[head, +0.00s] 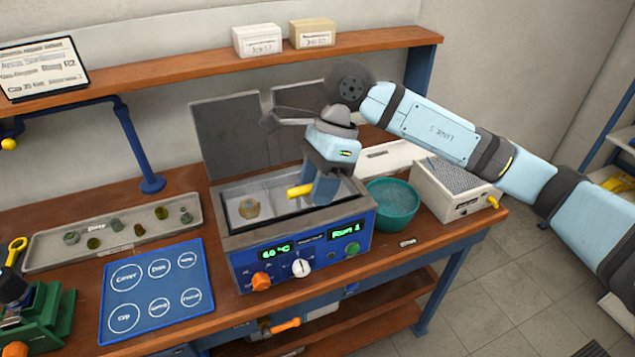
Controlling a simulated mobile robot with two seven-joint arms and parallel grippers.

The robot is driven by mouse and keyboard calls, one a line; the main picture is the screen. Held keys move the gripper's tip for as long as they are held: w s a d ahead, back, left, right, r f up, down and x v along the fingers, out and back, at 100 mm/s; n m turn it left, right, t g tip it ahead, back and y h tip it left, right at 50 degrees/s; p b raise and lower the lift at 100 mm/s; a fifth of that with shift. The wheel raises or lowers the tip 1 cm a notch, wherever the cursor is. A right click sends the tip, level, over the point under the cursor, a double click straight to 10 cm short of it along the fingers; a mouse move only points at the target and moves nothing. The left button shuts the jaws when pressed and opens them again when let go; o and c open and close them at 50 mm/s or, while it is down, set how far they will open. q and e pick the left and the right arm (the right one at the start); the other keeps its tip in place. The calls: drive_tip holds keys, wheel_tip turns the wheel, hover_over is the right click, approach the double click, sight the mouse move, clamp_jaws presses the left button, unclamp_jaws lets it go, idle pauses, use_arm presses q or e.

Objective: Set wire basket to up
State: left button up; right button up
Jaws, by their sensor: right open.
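The blue-fronted bath (301,257) stands on the bench with its grey lids open behind it. The wire basket is hard to make out; a yellow handle (300,190) shows over the open bath, and a round tan part (249,208) lies inside at the left. My right gripper (322,190) points down over the bath, its fingers beside the yellow handle. It is open; I cannot tell whether it touches the handle. The gripper hides the right part of the bath's inside. My left gripper is not in view.
A teal bowl (391,204) and a white box with a mesh top (455,191) stand right of the bath. A tray of small parts (60,250) and a blue mat (156,291) lie left. A shelf (200,62) runs behind.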

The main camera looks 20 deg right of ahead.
drive_tip(key=b+v, duration=0.1)
drive_tip(key=v, duration=1.3)
drive_tip(key=shift+b, duration=0.3)
